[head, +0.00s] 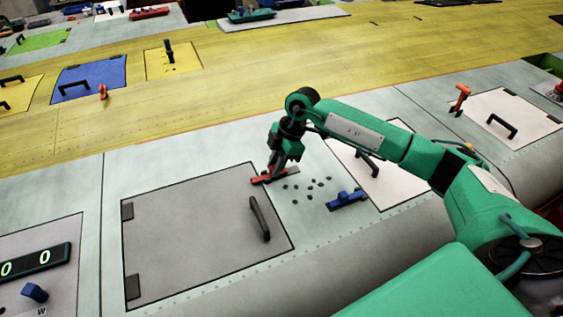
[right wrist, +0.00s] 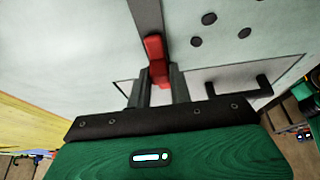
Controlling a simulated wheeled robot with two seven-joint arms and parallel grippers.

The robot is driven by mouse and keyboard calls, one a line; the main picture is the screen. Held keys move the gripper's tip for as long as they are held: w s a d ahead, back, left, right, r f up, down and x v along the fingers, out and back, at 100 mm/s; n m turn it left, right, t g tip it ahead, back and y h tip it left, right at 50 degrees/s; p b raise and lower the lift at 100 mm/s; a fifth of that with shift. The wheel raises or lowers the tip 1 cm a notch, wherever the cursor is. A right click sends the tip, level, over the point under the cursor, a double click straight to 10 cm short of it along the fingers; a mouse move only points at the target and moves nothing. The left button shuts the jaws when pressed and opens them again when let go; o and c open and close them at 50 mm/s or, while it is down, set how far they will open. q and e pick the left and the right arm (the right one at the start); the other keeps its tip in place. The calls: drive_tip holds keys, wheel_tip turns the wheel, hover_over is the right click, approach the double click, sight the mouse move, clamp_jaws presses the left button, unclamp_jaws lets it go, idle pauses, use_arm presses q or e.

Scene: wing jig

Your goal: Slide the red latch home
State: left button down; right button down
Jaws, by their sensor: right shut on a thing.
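The red latch (head: 262,180) sits at the upper right corner of a large grey door (head: 190,225) in the head view. Its left end lies across the door's dark seam. My right gripper (head: 276,170) is shut on the latch from above. In the right wrist view the two dark fingers (right wrist: 159,86) stand on either side of the red latch (right wrist: 155,50), whose far end reaches onto the dark seam. The gripper hides part of the latch. My left gripper is not in view.
A blue latch (head: 347,199) lies right of several dark holes (head: 310,186). The grey door has a black handle (head: 259,218). White panels with handles lie beyond, one (head: 513,118) with an orange latch (head: 460,98) beside it. A yellow panel surface (head: 300,75) stretches behind.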

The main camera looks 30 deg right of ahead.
drive_tip(key=shift+a, duration=0.15)
drive_tip(key=c, duration=1.4)
unclamp_jaws()
drive_tip(key=shift+o, duration=0.7)
drive_tip(key=shift+a, duration=0.2)
drive_tip(key=shift+d, duration=0.15)
drive_tip(key=shift+d+r, duration=0.15)
drive_tip(key=shift+r, duration=0.1)
drive_tip(key=b+v, duration=0.4)
drive_tip(key=v, duration=0.9)
drive_tip(key=shift+b, duration=0.3)
